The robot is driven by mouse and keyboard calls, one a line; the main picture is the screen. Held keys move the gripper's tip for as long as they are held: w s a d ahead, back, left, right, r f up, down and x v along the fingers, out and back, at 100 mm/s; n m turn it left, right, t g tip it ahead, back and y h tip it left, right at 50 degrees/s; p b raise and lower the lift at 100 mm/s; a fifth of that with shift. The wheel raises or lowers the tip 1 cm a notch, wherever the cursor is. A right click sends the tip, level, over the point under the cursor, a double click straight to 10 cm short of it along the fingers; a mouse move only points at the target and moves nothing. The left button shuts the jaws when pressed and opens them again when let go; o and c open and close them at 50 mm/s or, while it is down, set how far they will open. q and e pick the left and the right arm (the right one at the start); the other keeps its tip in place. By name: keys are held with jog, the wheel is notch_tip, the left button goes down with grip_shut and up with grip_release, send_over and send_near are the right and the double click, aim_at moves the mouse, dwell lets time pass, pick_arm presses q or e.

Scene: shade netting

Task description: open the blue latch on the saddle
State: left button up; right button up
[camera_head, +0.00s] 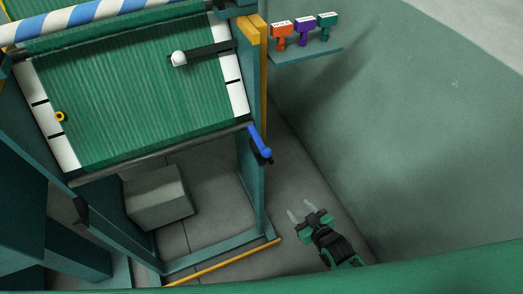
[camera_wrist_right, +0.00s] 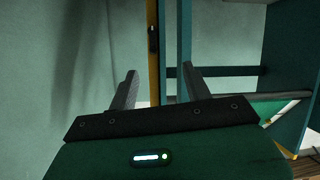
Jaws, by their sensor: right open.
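The blue latch (camera_head: 260,143) is a short blue lever on a dark mount. It sits at the right end of the dark roller bar, at the frame's right side post, in the head view. I cannot make out its blue part in the right wrist view. My right gripper (camera_head: 299,208) is open and empty, below and to the right of the latch and apart from it. Its two fingers also show in the right wrist view (camera_wrist_right: 160,74), spread, with the frame's posts beyond them. My left gripper is not in view.
Green netting (camera_head: 135,95) is stretched on the frame, with a dark arm with a white knob (camera_head: 180,58) over it. A grey block (camera_head: 158,197) stands beneath. A shelf (camera_head: 318,54) with orange, purple and green tagged items is on the right wall. Floor around my right gripper is clear.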

notch_tip(320, 180, up, 11)
jog(key=w+a+n+t+y, duration=0.1)
jog(key=a+t+y, duration=0.1)
jog(key=a, duration=0.1)
jog(key=n+t+y+b, duration=0.1)
jog(key=y, duration=0.1)
send_near(263, 148)
jog(key=x, duration=0.3)
jog(key=p+x, duration=0.1)
jog(key=x, duration=0.5)
jog(key=shift+w+f, duration=0.35)
jog(key=shift+f, duration=0.05)
jog(key=shift+w+a, duration=0.35)
jog(key=shift+w, duration=0.15)
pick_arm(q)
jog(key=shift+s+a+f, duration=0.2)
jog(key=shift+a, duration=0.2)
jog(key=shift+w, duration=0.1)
pick_arm(e)
jog(key=shift+c, duration=0.4)
